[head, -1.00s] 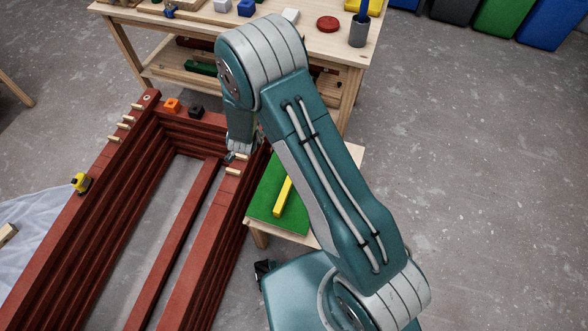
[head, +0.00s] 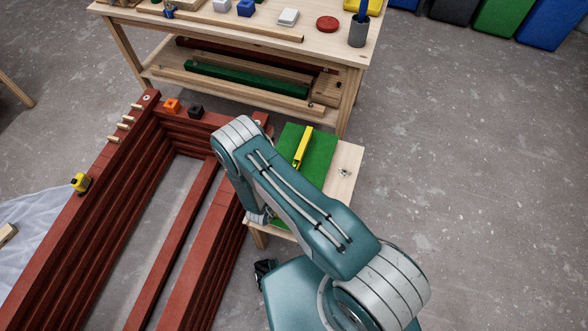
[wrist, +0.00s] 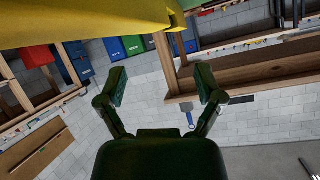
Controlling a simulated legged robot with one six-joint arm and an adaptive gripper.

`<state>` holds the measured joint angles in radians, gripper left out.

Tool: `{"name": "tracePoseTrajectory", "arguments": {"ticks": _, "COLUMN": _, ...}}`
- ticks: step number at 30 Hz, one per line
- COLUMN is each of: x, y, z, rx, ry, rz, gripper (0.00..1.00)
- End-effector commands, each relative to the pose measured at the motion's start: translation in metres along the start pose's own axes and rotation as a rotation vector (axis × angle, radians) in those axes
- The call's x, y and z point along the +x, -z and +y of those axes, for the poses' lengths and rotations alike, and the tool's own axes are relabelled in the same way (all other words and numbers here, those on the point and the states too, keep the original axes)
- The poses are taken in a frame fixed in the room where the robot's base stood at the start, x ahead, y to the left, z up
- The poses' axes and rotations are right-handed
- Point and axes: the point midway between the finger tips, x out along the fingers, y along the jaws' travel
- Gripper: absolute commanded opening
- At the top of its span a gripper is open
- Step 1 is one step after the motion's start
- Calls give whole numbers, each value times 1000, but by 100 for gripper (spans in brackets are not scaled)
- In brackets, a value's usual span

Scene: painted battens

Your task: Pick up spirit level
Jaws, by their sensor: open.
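The spirit level (head: 303,147) is a long yellow bar lying on a green mat (head: 322,152) on a small wooden table. In the wrist view a large yellow surface, which looks like the level (wrist: 70,22), fills the top left, very close. My gripper (wrist: 160,76) is open, its two dark fingers spread with nothing between them. The yellow surface lies beyond the fingertips, apart from them. In the head view the gripper is mostly hidden behind my arm, near the mat's left side.
A stack of red battens (head: 190,215) stands just left of the small table (head: 345,172). An orange block (head: 172,105) and a black block (head: 196,111) sit on it. A workbench (head: 280,45) stands behind. The floor to the right is clear.

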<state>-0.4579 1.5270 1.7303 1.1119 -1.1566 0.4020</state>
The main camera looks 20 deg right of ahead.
Motion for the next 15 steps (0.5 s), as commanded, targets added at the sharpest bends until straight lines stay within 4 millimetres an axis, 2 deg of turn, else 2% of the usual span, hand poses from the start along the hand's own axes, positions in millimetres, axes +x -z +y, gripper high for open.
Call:
{"name": "tracePoseTrajectory", "arguments": {"ticks": 3, "x": 20, "y": 0, "z": 1, "rx": 2, "ry": -3, "rz": 0, "gripper": 86}}
{"name": "tracePoseTrajectory", "arguments": {"ticks": 10, "x": 40, "y": -1, "z": -1, "rx": 1, "ry": -1, "rz": 0, "gripper": 86}}
{"name": "tracePoseTrajectory", "arguments": {"ticks": 15, "x": 66, "y": -4, "z": -6, "rx": 1, "ry": -2, "rz": 0, "gripper": 86}}
